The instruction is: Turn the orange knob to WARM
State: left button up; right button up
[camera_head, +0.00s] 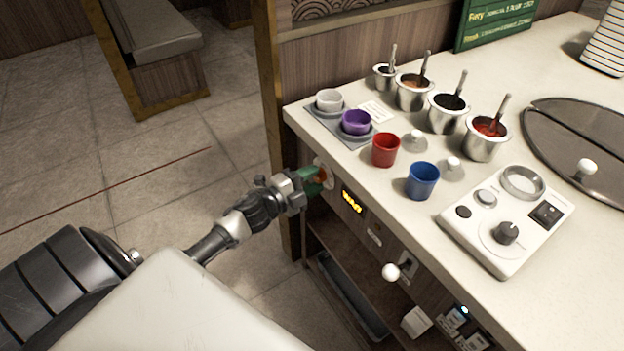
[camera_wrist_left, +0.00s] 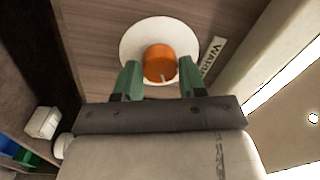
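The orange knob (camera_wrist_left: 160,62) sits on a round white dial plate (camera_wrist_left: 130,42) on the wooden counter front. A small pale mark on the knob is at its lower edge in the left wrist view. A WARM label (camera_wrist_left: 212,57) is to the right of the dial there. My left gripper (camera_wrist_left: 159,75) has its green fingers apart, one on each side of the knob, with what looks like a small gap on both sides. In the head view the left gripper (camera_head: 315,178) is at the counter front and mostly hides the knob. My right gripper is not in view.
Above are a red cup (camera_head: 385,150), a blue cup (camera_head: 422,181), several metal sauce pots and a white control box (camera_head: 480,235). Open floor lies left.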

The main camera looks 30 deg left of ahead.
pick_arm(q)
jog(key=o, duration=0.4)
jog(key=shift+c, duration=0.2)
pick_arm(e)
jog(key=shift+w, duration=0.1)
pick_arm(q)
jog(key=v, duration=1)
jog(key=shift+s, duration=0.4)
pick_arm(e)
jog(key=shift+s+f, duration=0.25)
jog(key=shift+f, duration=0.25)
pick_arm(q)
jog(key=shift+a, duration=0.15)
